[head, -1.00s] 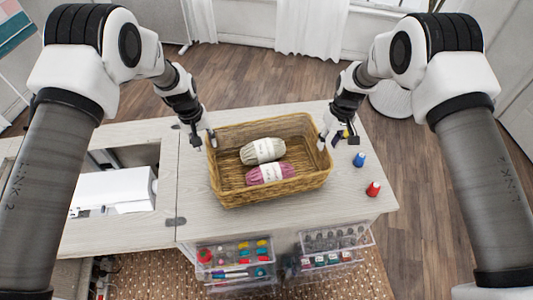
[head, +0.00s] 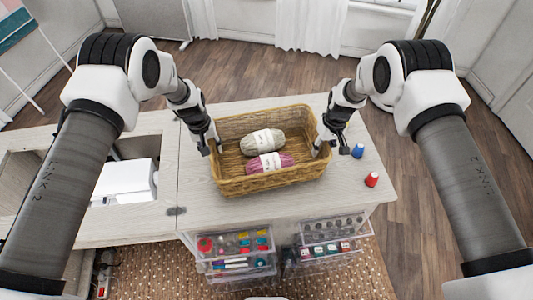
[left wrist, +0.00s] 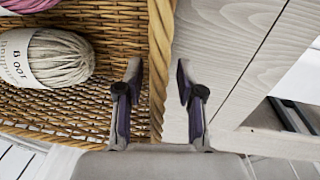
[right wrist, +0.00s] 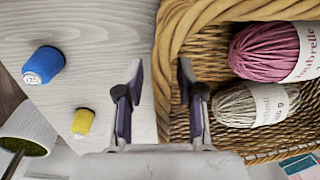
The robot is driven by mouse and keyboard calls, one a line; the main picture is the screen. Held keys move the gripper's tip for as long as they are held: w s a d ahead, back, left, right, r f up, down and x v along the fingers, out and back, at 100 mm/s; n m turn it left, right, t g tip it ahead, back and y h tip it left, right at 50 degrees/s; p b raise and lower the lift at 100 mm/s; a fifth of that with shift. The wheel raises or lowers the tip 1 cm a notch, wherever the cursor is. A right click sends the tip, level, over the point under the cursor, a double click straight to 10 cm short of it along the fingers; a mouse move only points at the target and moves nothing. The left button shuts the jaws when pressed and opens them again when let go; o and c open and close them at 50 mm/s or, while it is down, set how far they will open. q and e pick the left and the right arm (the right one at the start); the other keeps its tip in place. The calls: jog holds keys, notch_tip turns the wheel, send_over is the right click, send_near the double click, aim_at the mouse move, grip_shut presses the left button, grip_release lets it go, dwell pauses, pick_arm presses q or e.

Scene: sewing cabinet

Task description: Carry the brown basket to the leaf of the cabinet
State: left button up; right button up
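The brown wicker basket (head: 270,186) stands upright on the pale wooden top of the cabinet (head: 345,195), right of a hinged seam. It holds a cream yarn skein (head: 263,141) and a pink yarn skein (head: 270,162). My left gripper (head: 212,145) is open at the basket's left rim. In the left wrist view its fingers (left wrist: 158,95) stand on either side of the wicker rim (left wrist: 160,45), apart from it. My right gripper (head: 322,148) is open at the right rim. In the right wrist view its fingers (right wrist: 158,95) straddle that rim (right wrist: 168,40).
A blue spool (head: 357,151) and a red spool (head: 371,179) stand right of the basket; a yellow spool (right wrist: 83,122) is close to the right gripper. Left of the seam, a white machine (head: 128,181) sits in an opening. Clear drawers (head: 236,262) project below the front edge.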

aim_at(210, 142)
pick_arm(q)
jog(key=shift+w+f, duration=0.15)
jog(key=shift+f, duration=0.1)
pick_arm(e)
jog(key=shift+w+f, duration=0.1)
jog(key=shift+f, duration=0.15)
pick_arm(q)
jog(key=shift+r, duration=0.1)
grip_shut()
pick_arm(e)
jog(key=shift+r, duration=0.1)
grip_shut()
pick_arm(q)
jog(key=shift+r, duration=0.15)
pick_arm(e)
jog(key=shift+r, duration=0.15)
